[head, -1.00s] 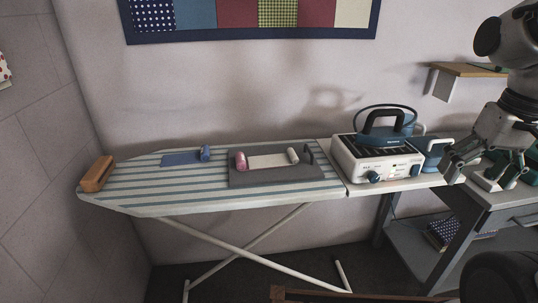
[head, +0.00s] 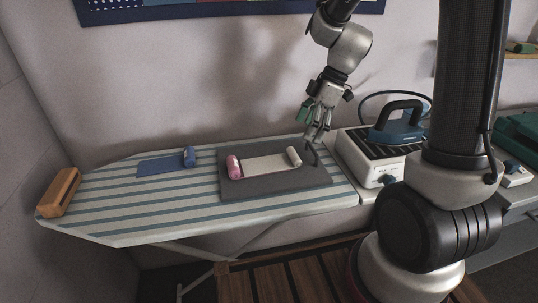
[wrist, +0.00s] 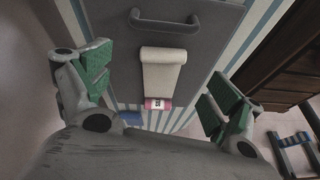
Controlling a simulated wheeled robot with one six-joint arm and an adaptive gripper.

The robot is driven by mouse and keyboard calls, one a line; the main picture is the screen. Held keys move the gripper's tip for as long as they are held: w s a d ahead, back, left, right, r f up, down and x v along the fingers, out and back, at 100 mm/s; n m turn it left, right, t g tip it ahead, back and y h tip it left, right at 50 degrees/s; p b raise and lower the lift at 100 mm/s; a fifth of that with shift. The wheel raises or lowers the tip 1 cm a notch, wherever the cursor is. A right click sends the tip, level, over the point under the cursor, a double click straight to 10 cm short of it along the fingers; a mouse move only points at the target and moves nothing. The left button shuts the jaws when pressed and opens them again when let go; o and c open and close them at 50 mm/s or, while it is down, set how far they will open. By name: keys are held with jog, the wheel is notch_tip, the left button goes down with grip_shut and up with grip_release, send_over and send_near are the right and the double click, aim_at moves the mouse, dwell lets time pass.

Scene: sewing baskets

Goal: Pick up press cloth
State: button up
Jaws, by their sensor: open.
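A cream cloth (head: 265,165), likely the press cloth, lies flat on a grey board with a cream roll at its right end and a pink roll (head: 234,167) at its left. In the wrist view the cream cloth (wrist: 163,72) lies between my fingers, and the pink roll (wrist: 158,103) carries a small label. A blue cloth (head: 163,166) with a rolled end lies farther left on the ironing board. My gripper (head: 317,134) points down above the right end of the grey board, close to its handle. It is open and empty, its green pads (wrist: 160,78) wide apart.
The grey board (head: 270,187) with a dark handle (wrist: 165,22) rests on the striped ironing board (head: 120,215). A wooden block (head: 59,192) stands at the left end. An iron (head: 398,125) on a white station stands just right of my gripper. A wall is behind.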

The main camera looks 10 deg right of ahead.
aim_at(296, 153)
jog(key=a+f+n, duration=0.1)
jog(key=f, duration=0.1)
jog(key=a+f, duration=0.1)
jog(key=f, duration=0.1)
jog(key=a+f+n, duration=0.1)
jog(key=f, duration=0.2)
jog(key=shift+s+a+n, duration=0.15)
jog(key=shift+s+n, duration=0.15)
jog(key=shift+s, duration=0.1)
jog(key=c, duration=0.9)
